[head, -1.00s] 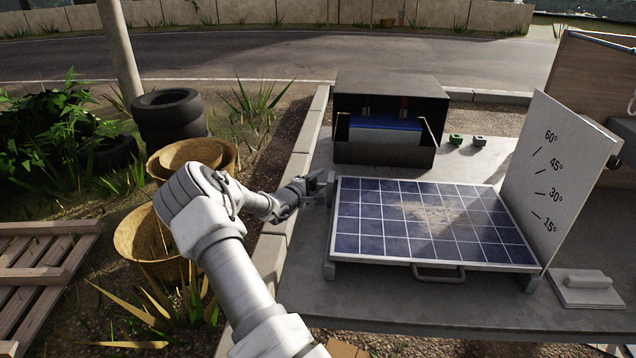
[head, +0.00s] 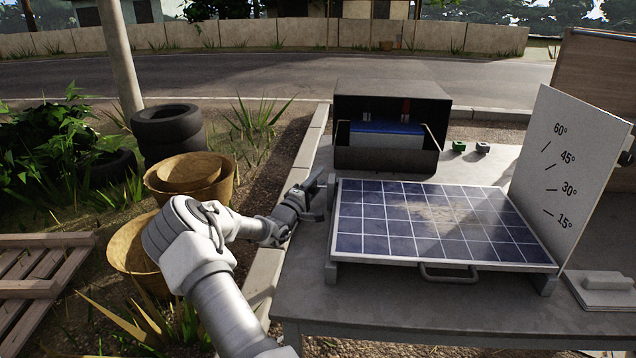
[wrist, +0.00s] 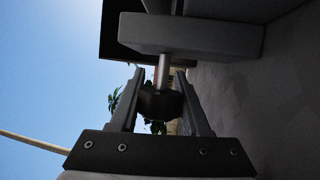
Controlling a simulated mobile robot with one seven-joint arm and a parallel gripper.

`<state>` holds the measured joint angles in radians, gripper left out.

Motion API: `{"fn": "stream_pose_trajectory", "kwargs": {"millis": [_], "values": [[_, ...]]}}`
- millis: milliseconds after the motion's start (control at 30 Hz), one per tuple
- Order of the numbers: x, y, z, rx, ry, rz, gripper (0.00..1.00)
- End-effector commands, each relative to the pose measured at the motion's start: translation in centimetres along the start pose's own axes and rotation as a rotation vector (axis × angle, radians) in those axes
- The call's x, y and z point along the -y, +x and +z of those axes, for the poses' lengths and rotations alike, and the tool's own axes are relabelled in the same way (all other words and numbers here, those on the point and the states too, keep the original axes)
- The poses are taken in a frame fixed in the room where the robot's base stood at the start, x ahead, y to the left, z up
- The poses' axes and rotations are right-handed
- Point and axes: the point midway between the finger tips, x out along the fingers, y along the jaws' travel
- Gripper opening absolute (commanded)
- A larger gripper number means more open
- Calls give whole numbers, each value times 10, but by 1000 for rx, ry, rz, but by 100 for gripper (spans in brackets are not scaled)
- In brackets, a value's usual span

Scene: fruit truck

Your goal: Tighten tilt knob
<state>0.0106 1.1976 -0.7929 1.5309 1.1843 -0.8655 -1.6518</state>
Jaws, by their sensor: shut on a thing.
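The tilt knob (wrist: 158,103) is dark and sits on a bright metal shaft in the wrist view. My gripper (wrist: 159,82) is shut on it, one finger on each side. In the head view my gripper (head: 314,192) is at the left side of the solar panel (head: 432,222), and the knob cannot be made out there. The panel lies nearly flat in its frame on the grey table. A white angle board (head: 558,178) marked 15° to 60° stands upright at the panel's right end.
An open dark box (head: 390,158) with a blue-topped battery (head: 386,133) stands behind the panel. Baskets (head: 190,176) and stacked tires (head: 170,130) stand left.

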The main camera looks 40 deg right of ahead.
Motion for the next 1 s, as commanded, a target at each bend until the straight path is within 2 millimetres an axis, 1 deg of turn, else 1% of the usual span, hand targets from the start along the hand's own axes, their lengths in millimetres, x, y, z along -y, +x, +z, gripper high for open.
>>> {"fn": "stream_pose_trajectory", "kwargs": {"millis": [33,100,200,633,833,1000], "values": [[0,0,0,0,-2,0,48],[0,0,0,0,-2,0,61],[0,0,0,0,-2,0,76],[-3,1,0,0,-10,-24,76],[-4,2,0,-2,-47,-112,76],[-1,2,1,-5,-89,-210,76]]}}
